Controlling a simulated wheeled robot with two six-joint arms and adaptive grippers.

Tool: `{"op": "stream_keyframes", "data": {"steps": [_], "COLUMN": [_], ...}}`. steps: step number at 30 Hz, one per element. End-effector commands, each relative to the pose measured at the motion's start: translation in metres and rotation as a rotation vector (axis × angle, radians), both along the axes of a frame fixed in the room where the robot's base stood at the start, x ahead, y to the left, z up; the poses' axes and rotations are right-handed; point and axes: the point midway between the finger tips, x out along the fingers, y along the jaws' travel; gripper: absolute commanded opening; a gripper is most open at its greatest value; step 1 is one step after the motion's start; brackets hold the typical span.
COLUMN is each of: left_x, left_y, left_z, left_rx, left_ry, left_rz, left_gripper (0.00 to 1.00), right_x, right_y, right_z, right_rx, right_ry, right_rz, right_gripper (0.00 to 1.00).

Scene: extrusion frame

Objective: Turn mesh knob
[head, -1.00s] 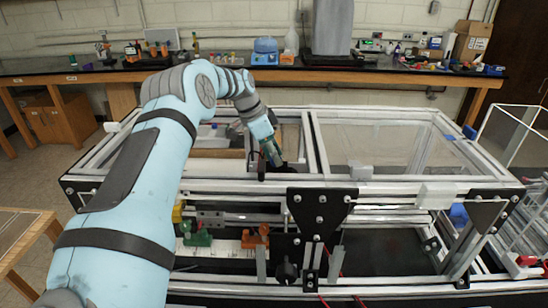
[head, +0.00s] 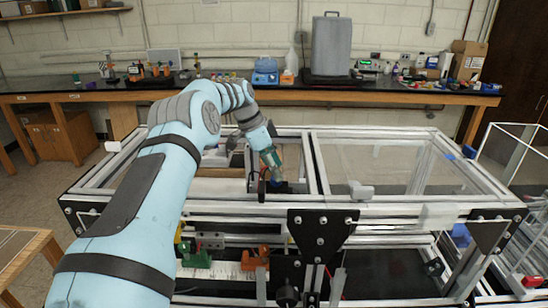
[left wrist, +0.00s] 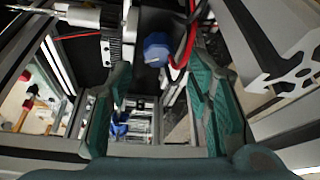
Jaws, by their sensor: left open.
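A blue knob (left wrist: 157,48) with a white mark on its face shows in the left wrist view, beside a grey toothed rack (left wrist: 118,45). I take it to be the mesh knob. My left gripper (left wrist: 160,85) is open, with its green fingers on either side of the line to the knob. The knob lies beyond the fingertips, and I see nothing held between them. In the head view my left gripper (head: 271,172) points down inside the frame's upper left bay. My right gripper is not in view.
Metal extrusion bars (head: 380,213) surround the bay closely. Red wires (left wrist: 190,30) run right beside the knob. A clear panel (head: 370,165) covers the right bay. A black knob (head: 287,296) sits low on the frame's front. A lab bench (head: 400,90) stands behind.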

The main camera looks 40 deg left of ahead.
Motion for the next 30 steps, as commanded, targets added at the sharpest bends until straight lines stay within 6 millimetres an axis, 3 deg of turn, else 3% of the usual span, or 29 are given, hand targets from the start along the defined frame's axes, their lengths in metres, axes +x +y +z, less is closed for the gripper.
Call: {"op": "stream_keyframes", "data": {"steps": [5, 9, 22, 26, 28, 30], "left_x": [0.001, 0.001, 0.001, 0.0, -0.015, -0.034], "left_y": [0.001, 0.001, -0.001, -0.003, -0.005, -0.007], "left_z": [0.05, 0.069, 0.082, 0.132, 0.154, 0.159], "left_rx": [0.004, 0.003, 0.001, -0.017, 0.006, 0.174], "left_ry": [-0.006, -0.002, -0.016, -0.13, -0.178, -0.254], "left_rz": [0.0, 0.002, -0.001, -0.006, -0.082, -0.407], "left_gripper": [0.46, 0.46, 0.46, 0.46, 0.46, 0.46], "right_x": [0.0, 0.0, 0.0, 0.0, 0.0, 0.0], "right_y": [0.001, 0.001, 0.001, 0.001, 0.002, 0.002], "right_z": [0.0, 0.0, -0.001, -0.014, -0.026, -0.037], "right_rx": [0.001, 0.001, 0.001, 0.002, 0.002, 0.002], "right_ry": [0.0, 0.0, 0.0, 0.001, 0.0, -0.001], "right_rz": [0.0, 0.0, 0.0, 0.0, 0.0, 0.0], "right_gripper": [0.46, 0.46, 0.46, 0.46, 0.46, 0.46]}}
